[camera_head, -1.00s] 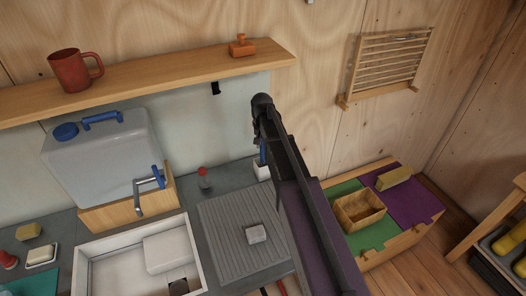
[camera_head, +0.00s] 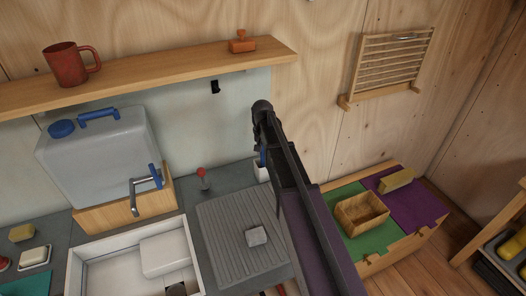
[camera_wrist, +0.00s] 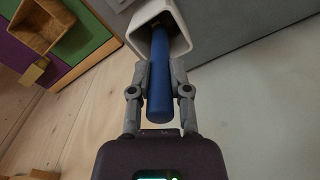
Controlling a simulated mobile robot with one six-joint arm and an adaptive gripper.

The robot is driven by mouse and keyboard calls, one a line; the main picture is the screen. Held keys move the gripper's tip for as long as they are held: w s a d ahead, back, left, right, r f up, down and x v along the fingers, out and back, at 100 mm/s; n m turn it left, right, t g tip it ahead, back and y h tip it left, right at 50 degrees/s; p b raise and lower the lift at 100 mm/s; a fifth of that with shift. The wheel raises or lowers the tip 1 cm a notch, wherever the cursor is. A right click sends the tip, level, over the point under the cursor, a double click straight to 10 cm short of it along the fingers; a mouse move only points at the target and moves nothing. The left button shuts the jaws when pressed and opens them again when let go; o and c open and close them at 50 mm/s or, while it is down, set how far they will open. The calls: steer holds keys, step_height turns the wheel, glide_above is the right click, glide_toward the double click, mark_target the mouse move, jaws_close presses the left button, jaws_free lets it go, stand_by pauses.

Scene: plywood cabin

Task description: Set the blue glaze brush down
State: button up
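The blue glaze brush (camera_wrist: 160,85) shows in the wrist view as a thick blue handle. Its far end is inside a white square-mouthed holder (camera_wrist: 146,22), where the rest of it is hidden. My gripper (camera_wrist: 160,74) has one finger on each side of the handle, seemingly pressed against it just outside the mouth. In the head view my dark arm covers most of the gripper. A sliver of the white holder (camera_head: 261,171) shows beside the arm, at the back of the counter, with a bit of the blue brush (camera_head: 262,153) above it.
A ribbed drainboard (camera_head: 226,240) with a small grey block (camera_head: 257,236) lies in front. A red-topped item (camera_head: 202,177) stands left of the holder. A water container (camera_head: 98,160) is farther left, and a shelf (camera_head: 140,78) runs above. A low chest (camera_head: 425,225) stands right.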

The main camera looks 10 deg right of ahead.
steer(key=o, duration=0.4)
steer(key=shift+r, duration=0.2)
step_height(320, 180, up, 12)
steer(key=p, duration=1.2)
stand_by(0.8)
steer(key=s+n, duration=0.1)
steer(key=s, duration=0.7)
steer(key=s+n, duration=0.1)
steer(key=s, duration=0.7)
steer(key=s+n, duration=0.1)
steer(key=s, duration=0.7)
steer(key=shift+d+n, duration=0.15)
steer(key=shift+n, duration=0.25)
